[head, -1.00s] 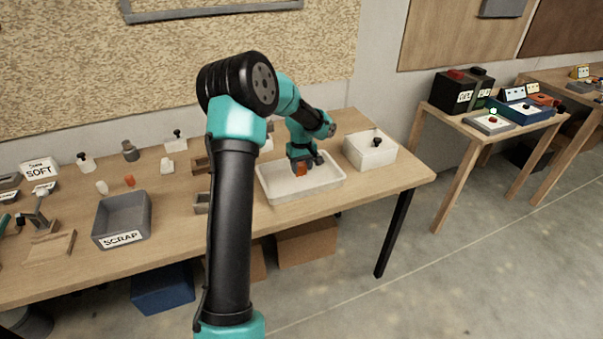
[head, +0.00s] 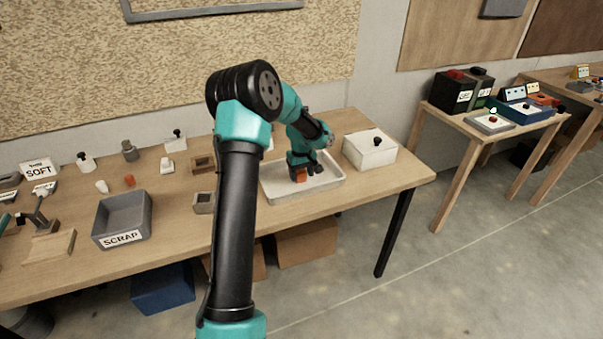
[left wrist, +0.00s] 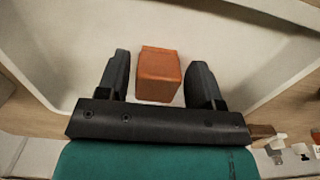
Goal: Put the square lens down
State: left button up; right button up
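An orange-red block (left wrist: 159,74), which I take to be the square lens, sits between the fingers of my left gripper (left wrist: 160,88) in the left wrist view. A gap shows beside the block at the left finger and a narrower one at the right, so the fingers look open around it. In the head view the left gripper (head: 301,171) is low inside the white tray (head: 330,184), with the orange block (head: 299,174) at its tips. The block appears at or near the tray floor; contact is hard to tell. My right gripper is out of view.
A white lidded box (head: 368,152) stands right of the tray. A grey SCRAP bin (head: 122,219), small wooden holders (head: 203,203) and several small pieces lie to the left. My left arm hides part of the table.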

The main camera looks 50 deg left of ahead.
aim_at(302, 173)
pick_arm(q)
jog(key=shift+o, duration=0.9)
jog(key=shift+r, duration=0.1)
notch_tip(302, 173, up, 12)
dwell(0.5)
jog(key=w+d+f+m+h, duration=0.1)
jog(key=d+f+m, duration=0.1)
jog(key=d+f, duration=0.45)
jog(key=w+d+f+m+t+h, duration=0.1)
jog(key=d+f+m, duration=0.15)
jog(key=d, duration=0.65)
jog(key=w+d+f+m+h, duration=0.1)
jog(key=d+f+m, duration=0.1)
jog(key=d+f, duration=0.45)
jog(key=s+d+f+m, duration=0.2)
jog(key=s+d+f, duration=0.5)
jog(key=s, duration=0.4)
jog(key=s+d+f+m, duration=0.3)
jog(key=s+d+f, duration=0.4)
jog(key=s+f, duration=0.3)
jog(key=shift+s+d+f+h, duration=0.3)
jog(key=shift+s+d+h, duration=0.1)
